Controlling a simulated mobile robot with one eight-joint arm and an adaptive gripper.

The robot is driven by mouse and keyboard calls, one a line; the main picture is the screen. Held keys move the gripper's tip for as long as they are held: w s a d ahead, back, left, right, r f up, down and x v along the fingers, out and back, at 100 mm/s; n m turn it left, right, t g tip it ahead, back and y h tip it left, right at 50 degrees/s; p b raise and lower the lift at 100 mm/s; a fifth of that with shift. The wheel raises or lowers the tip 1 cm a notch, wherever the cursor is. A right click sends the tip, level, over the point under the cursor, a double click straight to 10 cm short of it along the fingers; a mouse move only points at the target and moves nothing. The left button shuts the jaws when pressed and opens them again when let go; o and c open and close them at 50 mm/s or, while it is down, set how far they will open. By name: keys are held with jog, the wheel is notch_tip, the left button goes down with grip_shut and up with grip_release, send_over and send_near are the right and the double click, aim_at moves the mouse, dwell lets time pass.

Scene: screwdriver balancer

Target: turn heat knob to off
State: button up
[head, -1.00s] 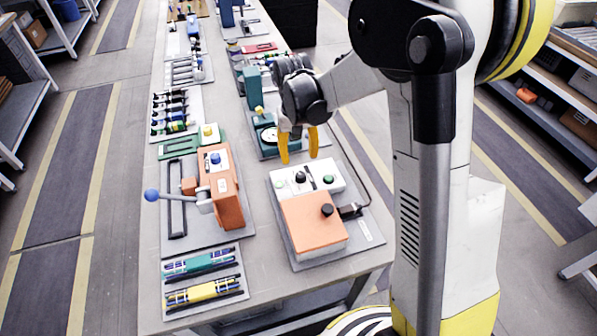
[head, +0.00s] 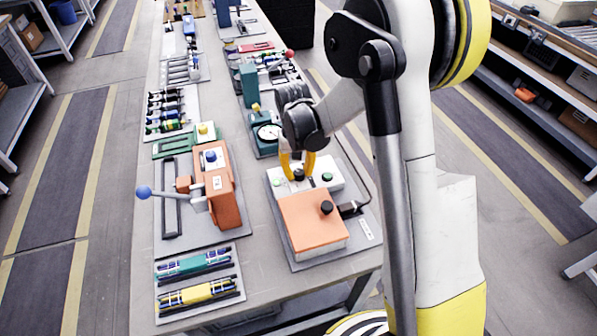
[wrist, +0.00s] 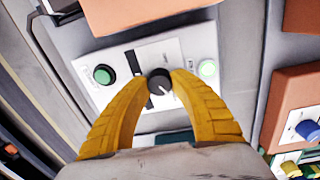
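The heat knob appears to be the small black round knob (wrist: 159,81) with a white pointer mark, set on a white control panel (wrist: 125,95). Its printed markings are too small to read. My gripper (wrist: 160,80) has its two yellow fingers on either side of this knob, with the tips against its sides in the wrist view. In the head view my gripper (head: 298,176) reaches down from above onto the panel (head: 318,166), behind an orange box (head: 312,225). The fingers partly hide the panel around the knob.
An orange lever fixture (head: 220,185) stands to the left, with a gap between.

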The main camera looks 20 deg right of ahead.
jog(key=shift+n, duration=0.3)
grip_shut()
jog(key=n, duration=0.5)
jog(key=shift+b, duration=0.35)
jog(key=n, duration=0.6)
jog(key=shift+n+t, duration=0.3)
jog(key=shift+n, duration=0.1)
jog(key=n, duration=0.6)
jog(key=shift+s+y+b, duration=0.1)
jog(key=shift+y+b, duration=0.2)
jog(key=shift+b, duration=0.1)
jog(key=n, duration=0.5)
jog(key=shift+n, duration=0.4)
jog(key=o, duration=1.1)
grip_release()
jog(key=shift+c, duration=0.2)
